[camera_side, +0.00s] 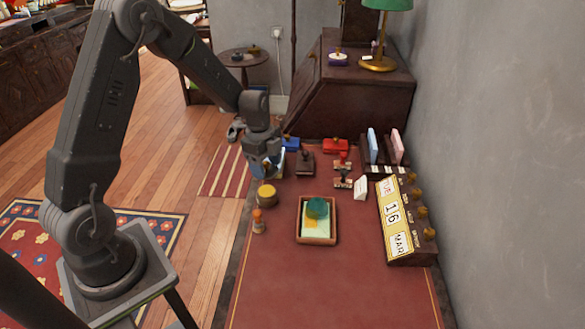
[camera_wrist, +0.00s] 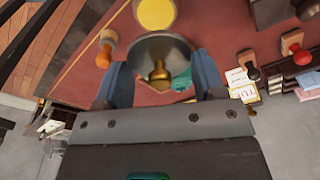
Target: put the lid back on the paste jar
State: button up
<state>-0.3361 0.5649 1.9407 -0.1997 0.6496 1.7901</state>
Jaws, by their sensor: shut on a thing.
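The lid (camera_wrist: 150,50) is a grey metal disc with a brass knob, and it shows in the wrist view. My gripper (camera_wrist: 162,80) is shut on it, with one blue finger on each side of the knob. In the side view my gripper (camera_side: 266,172) hangs over the table's left edge area, and the lid is hard to make out there. The paste jar (camera_side: 266,197) is a small round pot with a yellow top, just below my gripper in the picture. In the wrist view the jar (camera_wrist: 156,13) shows as a yellow disc beyond the lid's upper edge, apart from it.
A tray (camera_side: 301,238) with a teal object is to the right. Several stamps and coloured pads stand at the back, with a calendar block (camera_side: 405,225) at right. The table's front is clear.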

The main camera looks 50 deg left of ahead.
aim_at(268, 191)
jog(key=shift+s+a+f, duration=0.2)
jog(key=shift+a+f, duration=0.05)
jog(key=shift+f, duration=2.9)
jog(key=shift+f, duration=0.15)
jog(key=o, duration=1.1)
jog(key=shift+r, duration=3.5)
jog(key=shift+c, duration=0.3)
grip_shut()
